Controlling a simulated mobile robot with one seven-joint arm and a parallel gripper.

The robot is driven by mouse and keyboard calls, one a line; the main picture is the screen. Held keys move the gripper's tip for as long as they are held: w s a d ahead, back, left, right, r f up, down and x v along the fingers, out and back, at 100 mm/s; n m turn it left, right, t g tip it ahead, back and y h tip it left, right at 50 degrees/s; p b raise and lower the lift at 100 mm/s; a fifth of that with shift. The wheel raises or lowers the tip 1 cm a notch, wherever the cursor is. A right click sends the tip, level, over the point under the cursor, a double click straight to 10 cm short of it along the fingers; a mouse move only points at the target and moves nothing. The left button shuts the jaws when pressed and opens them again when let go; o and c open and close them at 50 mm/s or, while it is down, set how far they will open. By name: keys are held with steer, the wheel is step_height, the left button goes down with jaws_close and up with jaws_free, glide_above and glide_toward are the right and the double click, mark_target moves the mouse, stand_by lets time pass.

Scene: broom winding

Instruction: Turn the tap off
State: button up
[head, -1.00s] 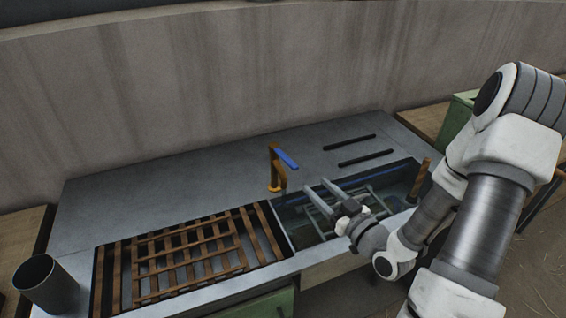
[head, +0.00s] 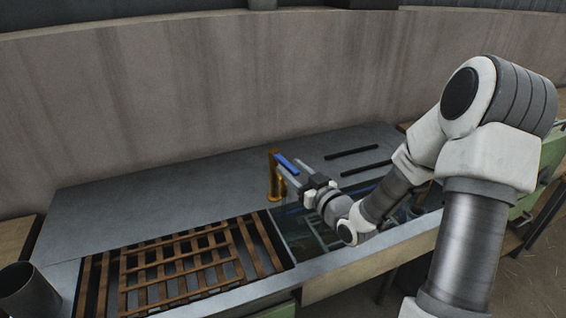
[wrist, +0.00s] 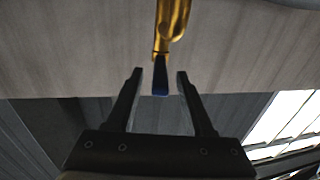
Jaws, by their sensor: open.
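The tap has an orange-yellow body (head: 273,178) standing at the back of the counter, at the sink's left end. Its blue handle (head: 286,164) points toward the right and front in the head view. My gripper (head: 293,174) is close to the handle, coming from the right. In the wrist view the blue handle (wrist: 160,78) lies between the two fingertips of my gripper (wrist: 159,74), with a gap on each side. The fingers are apart and hold nothing. The tap body (wrist: 172,22) shows beyond the handle.
A brown slatted rack (head: 185,268) lies left of the sink (head: 300,240). A dark cylinder (head: 28,290) stands at the front left. Two black bars (head: 352,152) lie on the counter behind the sink. The back left counter (head: 150,195) is clear.

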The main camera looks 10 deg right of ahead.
mark_target(276, 155)
steer(key=x, duration=0.4)
steer(key=shift+w+a, duration=0.2)
steer(key=shift+w, duration=0.2)
jaws_close()
stand_by(1.1)
